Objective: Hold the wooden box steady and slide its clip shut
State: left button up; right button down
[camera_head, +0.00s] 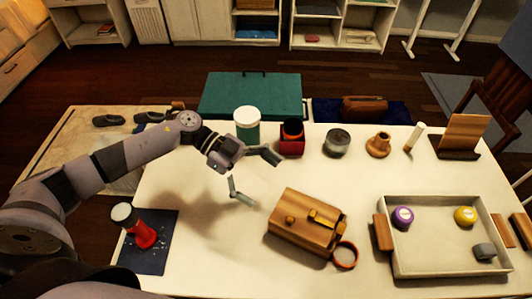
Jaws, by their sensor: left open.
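The wooden box (300,224) sits on the white table, in the front middle, turned at an angle. My right gripper is not in view.
A tray (437,272) with purple, yellow and grey items stands right of the box. A white jar (247,122), a red-and-black container (292,138) and a grey tin (337,142) line the back. A red object (144,234) stands on a dark mat at left.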

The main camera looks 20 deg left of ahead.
pick_arm(q)
jog(key=p, duration=0.2)
send_near(316, 216)
jog(key=d, duration=0.1)
jog(key=s+d, duration=0.1)
jog(key=d, duration=0.1)
jog(key=shift+d+f, duration=0.1)
jog(key=x, duration=0.8)
jog(key=shift+f, duration=0.15)
jog(key=shift+d+f, duration=0.15)
jog(key=shift+d, duration=0.15)
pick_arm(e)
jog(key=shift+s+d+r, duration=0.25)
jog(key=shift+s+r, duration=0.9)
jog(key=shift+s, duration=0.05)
